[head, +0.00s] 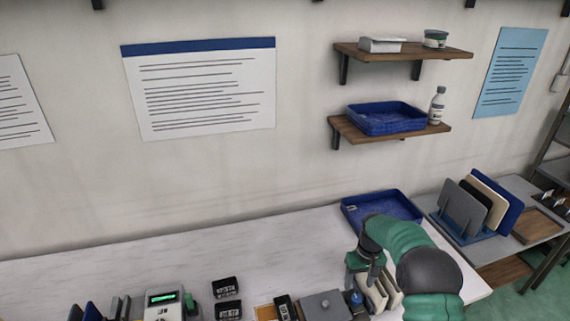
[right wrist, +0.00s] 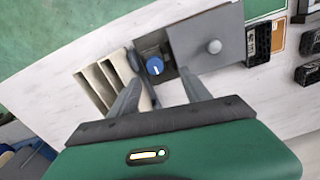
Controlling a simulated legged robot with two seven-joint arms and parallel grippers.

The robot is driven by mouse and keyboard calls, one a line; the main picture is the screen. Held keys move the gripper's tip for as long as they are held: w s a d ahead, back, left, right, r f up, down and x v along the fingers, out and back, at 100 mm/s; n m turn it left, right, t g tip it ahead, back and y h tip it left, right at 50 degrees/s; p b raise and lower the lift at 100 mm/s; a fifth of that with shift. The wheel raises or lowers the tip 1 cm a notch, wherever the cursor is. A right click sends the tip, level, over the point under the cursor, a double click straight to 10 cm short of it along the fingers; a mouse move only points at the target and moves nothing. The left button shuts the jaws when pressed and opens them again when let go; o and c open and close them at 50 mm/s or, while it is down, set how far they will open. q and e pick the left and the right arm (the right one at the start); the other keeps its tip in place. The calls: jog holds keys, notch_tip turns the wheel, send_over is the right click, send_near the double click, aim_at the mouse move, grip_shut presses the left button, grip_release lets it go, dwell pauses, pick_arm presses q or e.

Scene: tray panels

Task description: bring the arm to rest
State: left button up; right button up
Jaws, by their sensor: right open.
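My right arm, green with a dark joint cover, reaches over the right part of the white table (head: 200,250) in the head view. My right gripper (head: 371,278) points down there, above a holder with cream panels (head: 391,288). In the right wrist view the right gripper (right wrist: 160,78) has its two grey fingers apart with nothing held between them. The cream panels (right wrist: 97,88) stand by the left finger. A blue knob (right wrist: 155,66) shows just beyond the gap between the fingers. My left gripper is in neither view.
A grey box with a round knob (head: 325,306) is left of the gripper; black bins (head: 226,288) stand farther left. A blue tray (head: 382,211) lies behind the arm. A rack of panels (head: 480,207) stands on the right side table. The table's back left is clear.

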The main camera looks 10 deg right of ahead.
jog(key=s+a+r+t, duration=0.1)
jog(key=s+a+r, duration=0.2)
jog(key=s, duration=0.4)
jog(key=s+a+r, duration=0.3)
jog(key=s+a, duration=0.3)
jog(key=s, duration=0.2)
jog(key=s+a+r+t, duration=0.1)
jog(key=s+a+r, duration=0.2)
jog(key=s+a, duration=0.2)
jog(key=s, duration=0.3)
jog(key=shift+s+n+t, duration=0.25)
jog(key=shift+n+t, duration=0.05)
jog(key=shift+s+a, duration=0.15)
jog(key=shift+a, duration=0.1)
jog(key=shift+a, duration=0.15)
